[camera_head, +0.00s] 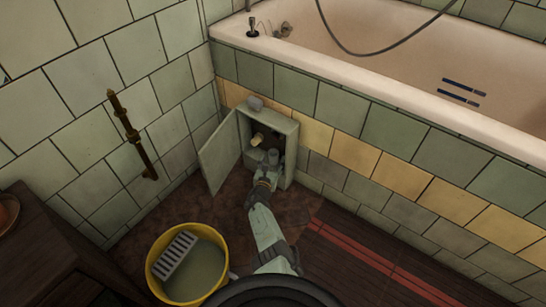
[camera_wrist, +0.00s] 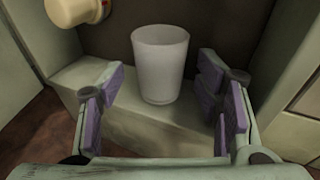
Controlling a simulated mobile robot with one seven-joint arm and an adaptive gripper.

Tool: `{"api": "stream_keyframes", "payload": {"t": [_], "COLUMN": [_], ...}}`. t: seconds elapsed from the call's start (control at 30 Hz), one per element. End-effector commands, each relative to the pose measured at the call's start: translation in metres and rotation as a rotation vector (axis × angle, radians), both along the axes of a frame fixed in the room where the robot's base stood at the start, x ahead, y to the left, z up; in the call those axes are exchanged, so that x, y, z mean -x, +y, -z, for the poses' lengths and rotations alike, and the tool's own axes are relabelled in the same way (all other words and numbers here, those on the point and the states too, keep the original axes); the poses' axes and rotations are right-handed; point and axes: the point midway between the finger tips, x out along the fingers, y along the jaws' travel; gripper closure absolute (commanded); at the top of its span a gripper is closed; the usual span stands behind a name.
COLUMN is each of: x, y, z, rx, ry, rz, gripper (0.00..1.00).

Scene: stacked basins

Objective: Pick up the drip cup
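The drip cup (camera_wrist: 160,66) is a plain whitish cup, upright on the pale ledge inside the open wall box, in the wrist view. My gripper (camera_wrist: 163,105) is open, its purple-padded fingers spread to the left and right of the cup with gaps on both sides. The cup stands a little beyond the fingertips. In the head view my gripper (camera_head: 267,160) reaches into the box, and I cannot make out the cup there.
The wall box (camera_head: 287,130) has its door (camera_head: 220,155) swung open to the left. A cream knob or pipe end (camera_wrist: 75,10) sticks out at upper left of the cup. A yellow bucket (camera_head: 152,270) stands on the floor. The bathtub (camera_head: 400,92) rises behind.

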Motion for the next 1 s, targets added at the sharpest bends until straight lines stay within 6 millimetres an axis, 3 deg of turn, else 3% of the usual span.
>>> {"api": "stream_keyframes", "payload": {"t": [0.8,1.0], "x": [0.0002,0.0000], "y": [0.0002,0.0003], "z": [0.0002,-0.0002], "rx": [0.000,0.000], "ry": [0.000,0.000], "rz": [0.000,0.000], "gripper": [0.95,0.95]}}
